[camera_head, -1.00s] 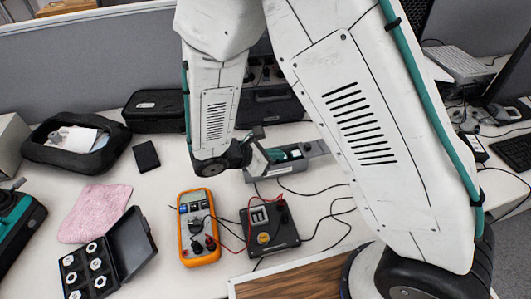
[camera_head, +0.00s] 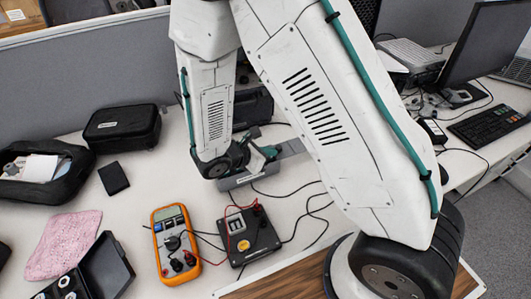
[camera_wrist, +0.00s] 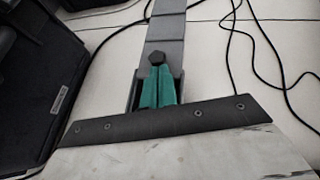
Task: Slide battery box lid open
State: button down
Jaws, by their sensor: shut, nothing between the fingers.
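My gripper (camera_head: 264,154) is shut and empty, its teal fingers pointing at a long grey box (camera_head: 236,182) on the table. A dark box (camera_head: 262,243) with a pale block and a round yellow knob stands nearer, with wires attached.
An orange multimeter (camera_head: 175,243) lies left of the dark box, joined by red and black leads. A black case (camera_head: 122,127), a small black block (camera_head: 113,178), an open pouch (camera_head: 20,188) and a pink cloth (camera_head: 64,245) are farther left. Loose cables cross the table.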

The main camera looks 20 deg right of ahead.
jog(key=shift+d, duration=0.7)
jog(key=shift+a, duration=0.1)
jog(key=a, duration=0.3)
jog(key=s+a, duration=0.1)
jog(key=a, duration=0.1)
jog(key=shift+r, duration=0.25)
jog(key=v, duration=0.9)
jog(key=s+d+r+m+g+y, duration=0.1)
jog(key=s+d+r+m+y, duration=0.4)
jog(key=s+r+m, duration=0.4)
jog(key=s+d+r+m+y, duration=0.6)
jog(key=s+d+r+m, duration=0.2)
jog(key=r, duration=0.5)
jog(key=s+m, duration=0.2)
jog(key=m, duration=0.1)
jog(key=shift+s+d+r+m+g+y, duration=0.15)
jog(key=shift+s+r+m+g+y, duration=0.15)
jog(key=shift+r+m+g, duration=0.1)
